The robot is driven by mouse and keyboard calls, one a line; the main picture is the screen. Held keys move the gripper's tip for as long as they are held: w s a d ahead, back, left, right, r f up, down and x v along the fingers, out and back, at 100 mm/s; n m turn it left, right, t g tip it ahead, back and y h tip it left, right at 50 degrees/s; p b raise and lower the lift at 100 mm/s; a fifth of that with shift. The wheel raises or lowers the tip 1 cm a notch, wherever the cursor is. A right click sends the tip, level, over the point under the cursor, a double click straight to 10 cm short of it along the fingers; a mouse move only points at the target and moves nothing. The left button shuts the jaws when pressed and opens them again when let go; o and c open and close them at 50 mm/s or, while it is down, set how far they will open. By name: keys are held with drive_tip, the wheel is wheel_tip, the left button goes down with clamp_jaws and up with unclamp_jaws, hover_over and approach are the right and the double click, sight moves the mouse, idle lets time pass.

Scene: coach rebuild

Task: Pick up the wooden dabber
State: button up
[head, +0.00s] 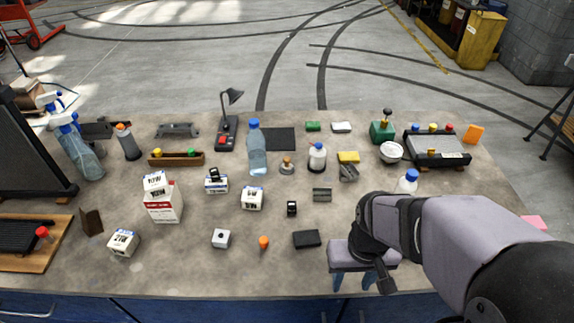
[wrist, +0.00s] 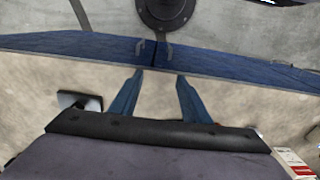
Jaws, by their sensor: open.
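What looks like the wooden dabber (head: 287,164), a small brown knob on a pale grey base, stands upright on the bench in the head view. The dabber cannot be made out in the wrist view.
A black block (head: 306,239) lies left of my gripper; an orange-tipped piece (head: 263,242) is farther left. A grey metal piece (head: 322,195) and small black item (head: 292,208) lie in front of the dabber. A white bottle (head: 407,182) stands behind my arm. White-and-red cartons (head: 163,206) stand left.

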drive_tip(key=w+a+t+h+b, duration=0.1)
drive_tip(key=w+a+t, duration=0.3)
drive_tip(key=w, duration=0.8)
drive_tip(key=w+a+r+m+t+h+b, duration=0.1)
drive_tip(key=w+a+t, duration=0.4)
drive_tip(key=w, duration=0.7)
drive_tip(key=w+a+r+m+t+b, duration=0.1)
drive_tip(key=w+a+t+b, duration=0.2)
drive_tip(key=w, duration=1)
drive_tip(key=shift+a+r+t+h, duration=0.25)
drive_tip(key=shift+a+t+h, duration=0.15)
drive_tip(key=shift+a+t, duration=0.95)
drive_tip(key=shift+s+a, duration=0.1)
drive_tip(key=shift+a, duration=0.05)
drive_tip(key=p, duration=0.2)
approach(286, 162)
drive_tip(key=shift+x, duration=1)
drive_tip(key=shift+w+f, duration=0.15)
drive_tip(key=shift+w, duration=0.6)
drive_tip(key=shift+d+p+x, duration=0.2)
drive_tip(key=shift+p+x, duration=0.8)
drive_tip(key=shift+x, duration=1.55)
drive_tip(key=shift+s+f, duration=0.1)
drive_tip(key=shift+c, duration=0.4)
